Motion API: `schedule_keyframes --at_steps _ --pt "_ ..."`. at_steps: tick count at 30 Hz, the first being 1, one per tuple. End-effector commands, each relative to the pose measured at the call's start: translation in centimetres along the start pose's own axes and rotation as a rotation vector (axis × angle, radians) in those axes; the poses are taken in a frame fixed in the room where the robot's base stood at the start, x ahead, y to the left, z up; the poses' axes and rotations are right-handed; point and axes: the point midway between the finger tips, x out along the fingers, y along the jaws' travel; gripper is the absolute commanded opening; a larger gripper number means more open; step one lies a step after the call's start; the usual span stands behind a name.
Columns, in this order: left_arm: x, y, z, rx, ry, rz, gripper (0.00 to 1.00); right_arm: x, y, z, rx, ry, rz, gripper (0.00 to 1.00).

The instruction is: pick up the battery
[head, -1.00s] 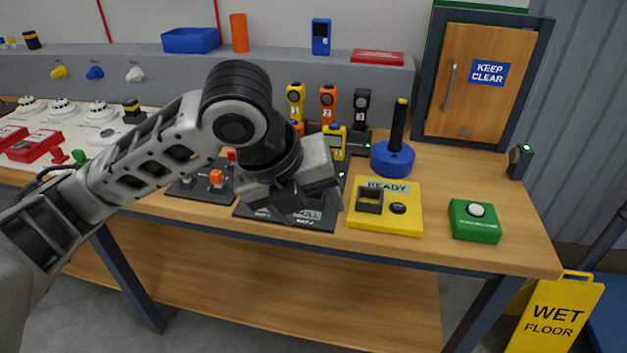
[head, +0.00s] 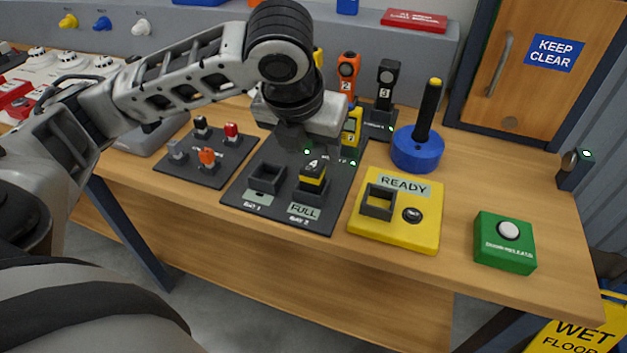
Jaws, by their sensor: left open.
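The battery (head: 313,174) is a small black and yellow block. It stands upright in the right-hand socket of the dark charger plate (head: 240,197), behind the label "FULL". The left-hand socket (head: 267,177), marked "BAY 1", is empty. My left gripper (head: 298,138) is behind and above the battery, apart from it, and holds nothing that I can see. Its fingers are mostly hidden by its own wrist and palm. My right gripper is not in view.
Right of the charger is a yellow "READY" panel (head: 422,228) with an empty square socket, then a green button box (head: 505,255). A blue base with a black handle (head: 418,148) stands behind. A switch plate (head: 180,172) lies to the left.

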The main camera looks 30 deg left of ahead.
Motion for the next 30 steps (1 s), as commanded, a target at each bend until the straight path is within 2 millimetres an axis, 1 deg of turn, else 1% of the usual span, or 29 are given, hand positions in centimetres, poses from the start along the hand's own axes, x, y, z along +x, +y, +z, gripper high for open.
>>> schedule_keyframes --at_steps 1,3,8,10,15,18,21,27,28,29,30 --pt "1.0 0.0 -0.1 -0.002 0.004 0.001 0.58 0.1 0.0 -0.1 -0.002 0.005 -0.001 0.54" --pt "1.7 0.0 0.0 -0.002 0.002 0.001 0.58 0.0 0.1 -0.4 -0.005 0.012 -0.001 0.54" --pt "2.6 0.0 0.0 -0.001 0.0 0.0 0.58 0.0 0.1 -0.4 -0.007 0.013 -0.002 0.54" --pt "3.3 0.2 -0.1 -0.002 0.003 0.001 0.58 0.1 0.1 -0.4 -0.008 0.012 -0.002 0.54" --pt "6.0 0.6 -0.4 -0.002 0.003 0.001 0.58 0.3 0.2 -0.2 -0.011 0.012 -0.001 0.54" --pt "7.1 0.6 -0.3 -0.001 0.001 0.0 0.58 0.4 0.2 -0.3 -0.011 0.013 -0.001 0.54" --pt "7.5 0.6 -0.3 -0.001 0.0 -0.001 0.58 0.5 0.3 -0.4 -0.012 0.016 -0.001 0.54" --pt "7.6 0.5 -0.3 -0.001 -0.001 -0.001 0.58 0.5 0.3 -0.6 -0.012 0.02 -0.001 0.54" --pt "7.5 0.5 -0.3 -0.001 -0.001 -0.001 0.53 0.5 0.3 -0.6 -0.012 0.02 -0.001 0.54" --pt "7.5 0.5 -0.3 -0.001 -0.001 -0.001 0.44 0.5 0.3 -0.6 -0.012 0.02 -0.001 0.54" --pt "7.5 0.5 -0.3 -0.001 -0.001 -0.001 0.33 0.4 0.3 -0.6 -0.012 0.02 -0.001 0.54"
